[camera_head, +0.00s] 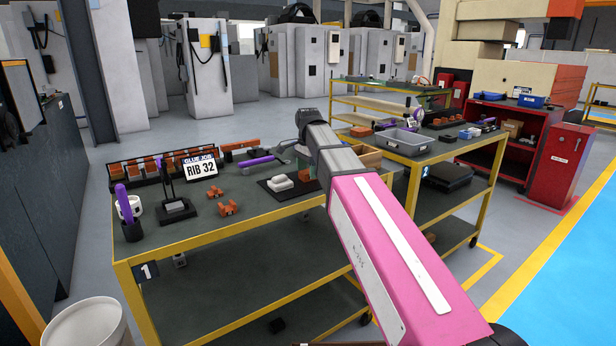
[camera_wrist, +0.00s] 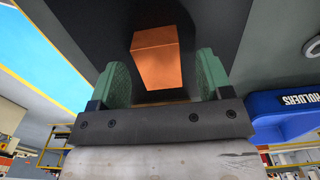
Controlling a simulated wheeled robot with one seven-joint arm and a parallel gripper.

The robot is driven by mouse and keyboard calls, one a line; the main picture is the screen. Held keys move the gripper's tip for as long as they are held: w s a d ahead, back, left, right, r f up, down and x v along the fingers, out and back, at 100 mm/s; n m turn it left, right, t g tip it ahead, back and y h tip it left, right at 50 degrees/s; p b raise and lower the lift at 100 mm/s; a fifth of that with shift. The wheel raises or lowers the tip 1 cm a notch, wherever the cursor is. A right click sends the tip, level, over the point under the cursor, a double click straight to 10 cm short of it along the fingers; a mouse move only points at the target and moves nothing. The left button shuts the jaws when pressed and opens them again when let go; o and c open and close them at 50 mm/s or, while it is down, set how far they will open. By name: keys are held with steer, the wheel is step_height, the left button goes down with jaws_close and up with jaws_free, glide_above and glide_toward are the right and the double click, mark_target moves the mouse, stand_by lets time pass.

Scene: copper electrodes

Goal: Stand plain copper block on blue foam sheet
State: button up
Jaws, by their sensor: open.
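A plain copper-coloured block (camera_wrist: 157,60) shows in the wrist view against a dark, flat surface (camera_wrist: 105,30). My gripper (camera_wrist: 163,66) is open, with a green-padded finger to either side of the block and a visible gap on both sides. I cannot tell how far the fingertips are from it in depth. In the head view, my arm hides the fingers. A dark mat (camera_head: 269,185) on the near bench carries a pale block (camera_head: 280,183) and a reddish block (camera_head: 305,174) beside my arm. I cannot make out a blue foam sheet for certain.
A blue bin labelled HOLDERS (camera_wrist: 280,112) is close to my gripper's right in the wrist view. The near bench (camera_head: 200,240) also holds a RIB 32 sign (camera_head: 201,168), a rack of copper pieces (camera_head: 150,167) and loose copper parts (camera_head: 228,208).

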steer(key=shift+f, duration=0.75)
jaws_close()
